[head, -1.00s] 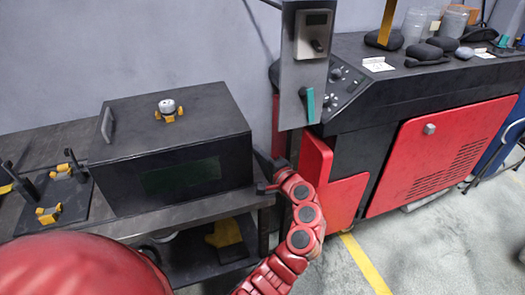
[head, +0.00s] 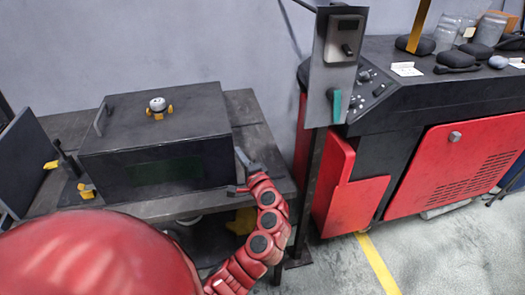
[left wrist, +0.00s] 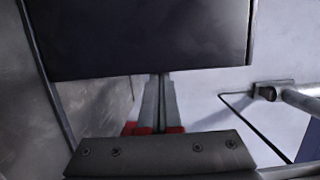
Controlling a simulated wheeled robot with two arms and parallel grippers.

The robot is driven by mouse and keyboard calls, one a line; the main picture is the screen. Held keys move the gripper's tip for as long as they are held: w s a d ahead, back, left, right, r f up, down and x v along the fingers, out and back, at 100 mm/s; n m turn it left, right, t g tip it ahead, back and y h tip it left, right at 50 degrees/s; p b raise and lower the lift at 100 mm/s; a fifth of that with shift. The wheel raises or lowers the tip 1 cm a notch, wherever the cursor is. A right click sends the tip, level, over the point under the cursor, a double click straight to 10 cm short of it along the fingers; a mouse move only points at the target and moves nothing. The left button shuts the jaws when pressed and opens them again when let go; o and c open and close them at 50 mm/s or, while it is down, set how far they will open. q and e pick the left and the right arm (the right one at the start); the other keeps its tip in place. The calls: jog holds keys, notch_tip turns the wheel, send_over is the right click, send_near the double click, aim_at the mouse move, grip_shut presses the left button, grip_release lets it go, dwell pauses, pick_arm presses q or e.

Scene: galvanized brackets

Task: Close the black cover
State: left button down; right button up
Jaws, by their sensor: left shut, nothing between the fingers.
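A black box (head: 155,160) stands on the dark table with a flat black top (head: 185,100). The top lies level, with a grey handle (head: 100,118) at its left and a round white knob on yellow feet (head: 157,105). At the far left a dark flat panel (head: 30,155) stands tilted, cut by the frame edge. I cannot tell which piece is the cover. My left gripper (head: 240,156) is shut and empty beside the box's right end. In the left wrist view its closed fingers (left wrist: 159,95) point towards a black flat surface (left wrist: 150,35); contact is unclear. My right gripper is out of view.
The table (head: 265,160) has a clear strip right of the box. A grey control panel (head: 338,70) on a post stands close to its right. A red and black machine (head: 455,165) stands beyond. Yellow pieces (head: 87,190) sit between panel and box.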

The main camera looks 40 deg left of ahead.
aim_at(146, 172)
pick_arm(q)
jog(key=s+a+p, duration=0.1)
jog(key=s+a, duration=0.5)
jog(key=s, duration=0.1)
jog(key=s+a+p, duration=0.2)
jog(key=s+a, duration=0.4)
jog(key=s, duration=0.1)
jog(key=s+a+p, duration=0.2)
jog(key=s+a, duration=0.4)
jog(key=s, duration=0.1)
jog(key=shift+s+a, duration=0.2)
jog(key=shift+s, duration=0.05)
